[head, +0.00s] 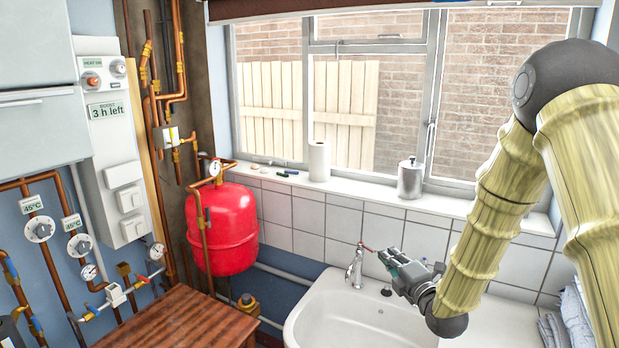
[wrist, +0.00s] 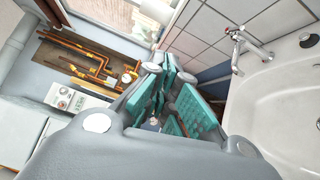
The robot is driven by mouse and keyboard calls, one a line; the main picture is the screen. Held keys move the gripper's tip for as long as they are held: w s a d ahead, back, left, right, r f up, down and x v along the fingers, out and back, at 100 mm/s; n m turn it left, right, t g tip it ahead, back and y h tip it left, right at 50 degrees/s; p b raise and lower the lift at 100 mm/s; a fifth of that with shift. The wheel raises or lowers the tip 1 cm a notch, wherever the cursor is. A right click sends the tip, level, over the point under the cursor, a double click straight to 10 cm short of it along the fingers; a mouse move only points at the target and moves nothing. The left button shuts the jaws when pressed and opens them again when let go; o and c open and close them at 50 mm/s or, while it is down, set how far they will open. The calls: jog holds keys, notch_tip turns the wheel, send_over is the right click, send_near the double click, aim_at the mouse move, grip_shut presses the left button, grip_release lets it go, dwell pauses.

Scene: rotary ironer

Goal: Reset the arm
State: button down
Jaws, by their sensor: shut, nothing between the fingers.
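My gripper (head: 390,260) is at the end of my yellow arm, which reaches down from the upper right in the head view. It hangs in the air in front of the tiled wall, above the sink and to the right of the tap as the head view shows it. In the wrist view my gripper (wrist: 165,98) shows its grey links and teal finger pads. Its fingers are shut with nothing between them.
The white sink (head: 315,310) with its tap (head: 355,268) lies below my gripper. A red tank (head: 222,228), copper pipes and a wooden top (head: 180,318) are to the left. The windowsill (head: 350,190) holds a paper roll (head: 319,162) and a metal canister (head: 410,180). Folded cloths (head: 575,318) lie at the right.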

jog(key=s+f+m+g+h+b, duration=0.1)
jog(key=s+f+m+g+b, duration=0.4)
jog(key=f, duration=0.9)
jog(key=s+f+m+h+b, duration=0.1)
jog(key=s+f+m+b, duration=0.15)
jog(key=s+f, duration=0.75)
jog(key=s+f+m+g+h+b, duration=0.25)
jog(key=f+m+b, duration=0.2)
jog(key=f, duration=1.25)
jog(key=s+f+m+g+b, duration=0.3)
jog(key=s+f, duration=0.4)
jog(key=s, duration=0.3)
jog(key=s+f+m+g+b, duration=0.3)
jog(key=s+f+m, duration=0.2)
jog(key=s+f, duration=0.3)
jog(key=s+d+f+m+g+b, duration=0.1)
jog(key=s+f+m+g+b, duration=0.2)
jog(key=s+f, duration=0.5)
jog(key=s+g+h, duration=0.1)
jog(key=s, duration=0.5)
jog(key=shift+s+m, duration=0.25)
jog(key=shift+m, duration=0.15)
jog(key=shift+w, duration=0.1)
